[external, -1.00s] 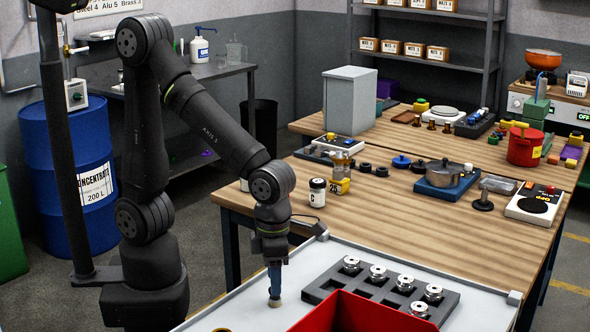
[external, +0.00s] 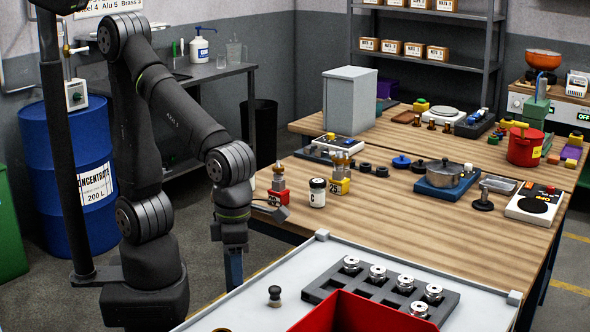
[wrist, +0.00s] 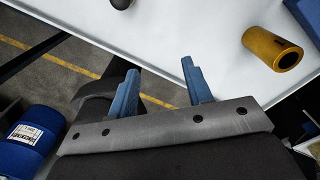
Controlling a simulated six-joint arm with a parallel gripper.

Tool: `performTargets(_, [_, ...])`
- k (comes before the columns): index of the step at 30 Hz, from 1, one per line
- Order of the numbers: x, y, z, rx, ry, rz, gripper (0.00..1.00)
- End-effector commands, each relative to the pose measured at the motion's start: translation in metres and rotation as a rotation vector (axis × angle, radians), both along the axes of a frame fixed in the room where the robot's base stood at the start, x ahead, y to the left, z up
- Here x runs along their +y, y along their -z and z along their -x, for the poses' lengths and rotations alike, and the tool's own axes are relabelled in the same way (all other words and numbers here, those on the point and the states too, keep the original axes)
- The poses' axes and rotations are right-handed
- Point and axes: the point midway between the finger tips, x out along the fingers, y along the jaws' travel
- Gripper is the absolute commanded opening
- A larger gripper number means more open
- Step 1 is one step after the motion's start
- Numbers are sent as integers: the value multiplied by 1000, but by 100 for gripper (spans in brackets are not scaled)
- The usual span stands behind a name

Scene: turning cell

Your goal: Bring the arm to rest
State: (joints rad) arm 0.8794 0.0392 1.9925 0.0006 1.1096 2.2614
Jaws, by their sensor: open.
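My gripper (external: 234,268) hangs pointing down, left of the small dark knobbed piece in the external view. In the wrist view its two blue fingers (wrist: 160,76) are spread apart with nothing between them. The white table's edge and the floor show beyond them. The dark knobbed piece (external: 274,295) stands upright on the white table (external: 330,257), apart from the gripper. A dark round thing (wrist: 121,3), cut off at the top of the wrist view, may be the same piece.
A grey block (external: 380,290) with several metal parts and a red bin (external: 360,315) are to the right. A brass cylinder (wrist: 272,47) lies on the white table. A blue drum (external: 67,165) stands left of my arm. The wooden bench (external: 400,210) is behind.

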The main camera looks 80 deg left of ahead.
Motion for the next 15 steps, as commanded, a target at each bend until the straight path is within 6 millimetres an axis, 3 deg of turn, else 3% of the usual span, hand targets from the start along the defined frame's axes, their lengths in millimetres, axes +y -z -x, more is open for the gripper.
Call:
performTargets(7, [-14, -21, 32, -1, 5, 2, 46])
performTargets(14, [-14, -67, 31, -3, -1, 4, 46])
performTargets(15, [-14, -71, 23, -2, -22, 2, 46])
